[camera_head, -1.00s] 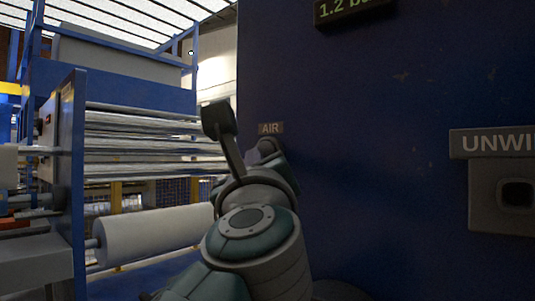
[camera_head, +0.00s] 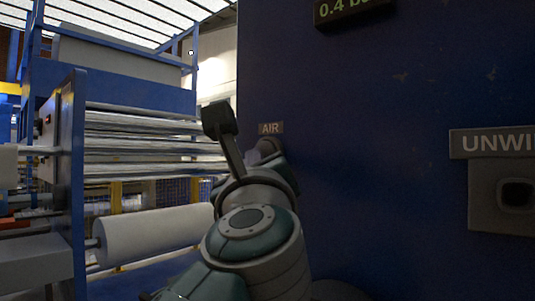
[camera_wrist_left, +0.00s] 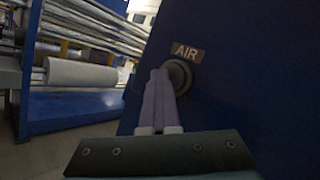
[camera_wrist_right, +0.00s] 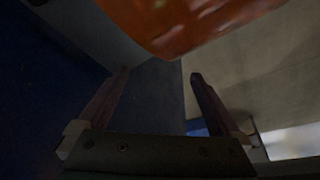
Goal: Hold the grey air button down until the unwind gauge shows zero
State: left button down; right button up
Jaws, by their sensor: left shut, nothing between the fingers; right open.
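The grey air button (camera_wrist_left: 180,74) sits on the blue panel below the AIR label (camera_wrist_left: 188,52). My left gripper (camera_wrist_left: 163,72) is shut and empty, with its fingertips at the button; they overlap its face in the left wrist view. In the head view my left arm hides most of the button (camera_head: 267,147). The gauge display (camera_head: 352,8) at the top edge reads 0.4, its unit partly covered or cut off. My right gripper (camera_wrist_right: 155,80) is open, seen only in the right wrist view, with nothing between its fingers.
A sign starting UNWI (camera_head: 495,143) and a grey box with a dark socket (camera_head: 502,195) are on the panel at right. A roller machine with a white roll (camera_head: 150,235) stands at left. An orange object (camera_wrist_right: 185,22) is beyond my right gripper.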

dwell(0.8)
pick_arm(q)
jog(key=shift+s+a+p, duration=0.5)
jog(key=shift+s+p, duration=0.2)
jog(key=s+a+p, duration=0.2)
jog(key=s+a, duration=0.1)
jog(key=s, duration=0.1)
jog(key=shift+a+p, duration=0.15)
jog(key=shift+p, duration=0.15)
